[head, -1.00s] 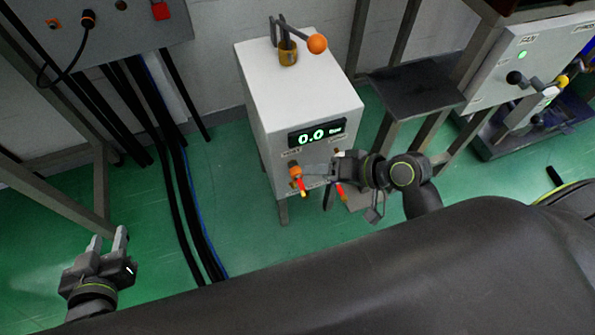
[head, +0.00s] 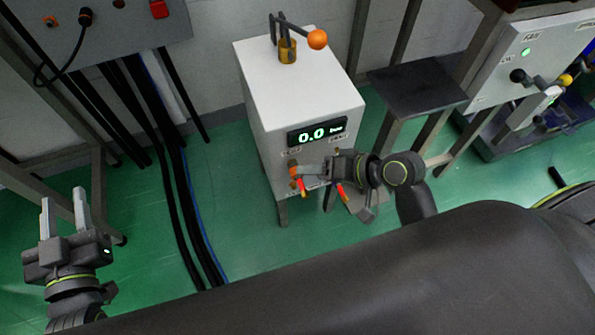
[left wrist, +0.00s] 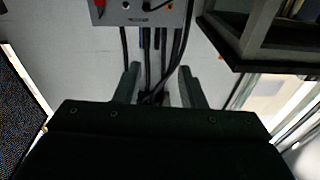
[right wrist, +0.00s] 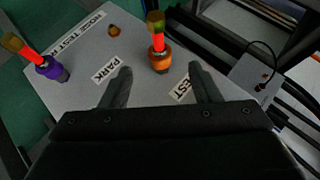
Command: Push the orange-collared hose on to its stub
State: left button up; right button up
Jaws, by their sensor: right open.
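The white box (head: 285,95) has a lit display reading 0.0 on its front. The orange-collared hose piece (right wrist: 157,55), with a red section and a yellowish end, stands out from the box's front face; it also shows in the head view (head: 295,173). A small bare brass stub (right wrist: 114,31) is on the same face. My right gripper (right wrist: 160,78) is open, its fingertips to either side of the orange collar and a little short of it, with no visible grip. My left gripper (head: 63,207) is open and empty, far left of the box.
A purple-collared piece (right wrist: 47,66) stands on the same face, beyond my right gripper's left finger. Labels include PARK (right wrist: 105,71); another is partly hidden by a finger. Black hoses (head: 175,190) run along the floor between my left gripper and the box.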

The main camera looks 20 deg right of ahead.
aim_at(304, 189)
pick_arm(q)
jog(key=s+d+r+m+t+h+b, duration=0.2)
jog(key=s+r+t, duration=0.3)
jog(key=r+t, duration=0.3)
jog(key=shift+d+r+m+t+h, duration=0.35)
jog(key=shift+r+m, duration=0.55)
jog(key=shift+r, duration=1.1)
pick_arm(e)
jog(key=shift+x, duration=3.1)
pick_arm(q)
jog(key=shift+a, duration=0.1)
pick_arm(e)
jog(key=shift+c, duration=0.2)
grip_shut()
